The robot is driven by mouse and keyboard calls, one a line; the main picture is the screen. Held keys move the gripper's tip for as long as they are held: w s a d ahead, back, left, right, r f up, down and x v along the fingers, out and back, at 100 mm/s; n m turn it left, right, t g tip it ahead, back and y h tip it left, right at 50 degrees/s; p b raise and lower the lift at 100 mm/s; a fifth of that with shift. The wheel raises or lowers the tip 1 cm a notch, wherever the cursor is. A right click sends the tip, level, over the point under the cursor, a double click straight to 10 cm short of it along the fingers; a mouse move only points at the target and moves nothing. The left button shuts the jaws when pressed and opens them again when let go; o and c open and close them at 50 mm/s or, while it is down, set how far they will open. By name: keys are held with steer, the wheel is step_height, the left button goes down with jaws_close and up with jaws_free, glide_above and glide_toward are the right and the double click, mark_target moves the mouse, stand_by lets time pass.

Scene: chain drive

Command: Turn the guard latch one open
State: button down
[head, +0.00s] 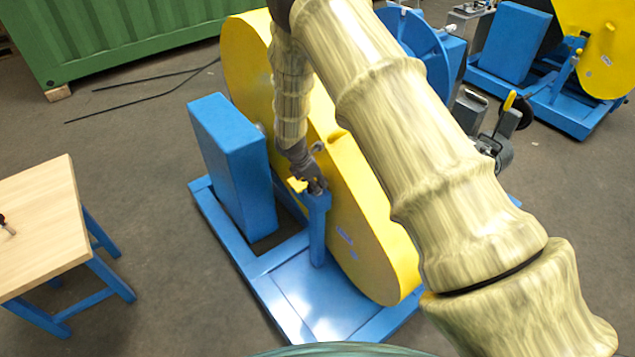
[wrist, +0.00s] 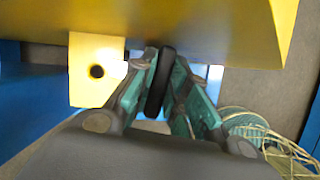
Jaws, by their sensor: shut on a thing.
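The yellow chain guard (head: 345,200) stands on a blue base frame. At its near side a small yellow tab (head: 297,185) sits by the top of a blue post (head: 318,228). My gripper (head: 315,185) is there, coming down from above. In the wrist view my gripper (wrist: 160,62) is shut on a black upright bar, the guard latch (wrist: 160,85), with a finger on each side. The yellow tab with a dark round hole (wrist: 96,71) is just left of the fingers. In the head view the latch is mostly hidden by my gripper.
A blue box (head: 235,165) stands left of the guard on the same frame. A wooden-topped table (head: 40,225) is at the left. Another blue and yellow machine (head: 590,60) stands at the back right, and a green container (head: 120,40) at the back left. Floor between table and frame is clear.

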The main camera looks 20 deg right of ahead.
steer(key=m+g, duration=0.1)
steer(key=m, duration=0.3)
steer(key=shift+g, duration=0.3)
steer(key=m+g, duration=0.1)
steer(key=m, duration=0.3)
steer(key=shift+y, duration=0.4)
steer(key=m, duration=0.2)
steer(key=m+g+y+b, duration=0.1)
steer(key=m, duration=0.1)
steer(key=shift+m+g, duration=0.3)
steer(key=shift+m+g+y, duration=0.4)
steer(key=shift+m+y, duration=0.2)
steer(key=shift+m, duration=1.2)
steer(key=c, duration=1.4)
jaws_free()
